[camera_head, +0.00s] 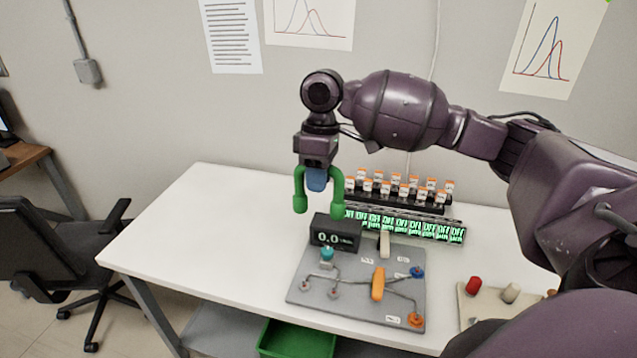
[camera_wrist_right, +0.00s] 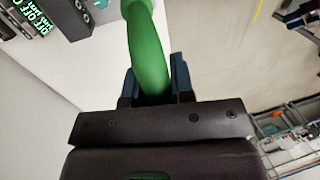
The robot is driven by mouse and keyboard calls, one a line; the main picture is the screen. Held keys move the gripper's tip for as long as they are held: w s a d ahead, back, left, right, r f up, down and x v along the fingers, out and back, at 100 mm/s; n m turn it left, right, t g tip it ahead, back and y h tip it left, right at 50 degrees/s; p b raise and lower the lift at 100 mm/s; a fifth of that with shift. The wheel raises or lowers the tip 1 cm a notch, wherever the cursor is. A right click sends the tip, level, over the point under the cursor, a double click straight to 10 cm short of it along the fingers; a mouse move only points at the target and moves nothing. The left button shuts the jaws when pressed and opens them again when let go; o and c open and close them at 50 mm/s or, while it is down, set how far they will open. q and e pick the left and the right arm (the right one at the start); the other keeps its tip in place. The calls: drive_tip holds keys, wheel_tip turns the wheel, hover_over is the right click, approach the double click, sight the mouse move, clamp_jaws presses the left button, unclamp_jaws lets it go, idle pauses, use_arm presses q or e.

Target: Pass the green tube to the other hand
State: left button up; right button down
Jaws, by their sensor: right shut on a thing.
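The green tube (camera_head: 299,190) is a bent, upside-down U with thick rounded ends that point down. It hangs in the air above the white table, behind and above the black display. My right gripper (camera_head: 317,180) has blue fingers and is shut on the tube near the top of its bend. In the right wrist view, the green tube (camera_wrist_right: 148,52) runs up between the blue fingers (camera_wrist_right: 156,86) of the same gripper. The fingers hide part of the tube. My left gripper is not in view.
On the white table (camera_head: 185,222) are a grey board (camera_head: 345,301) with an orange handle, a black display (camera_head: 335,232) reading 0.0, and a rack of orange-capped vials (camera_head: 400,199). A green bin (camera_head: 297,340) is below. The table's left part is clear. A chair (camera_head: 62,250) stands left.

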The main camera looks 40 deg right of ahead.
drive_tip(key=shift+r, duration=0.35)
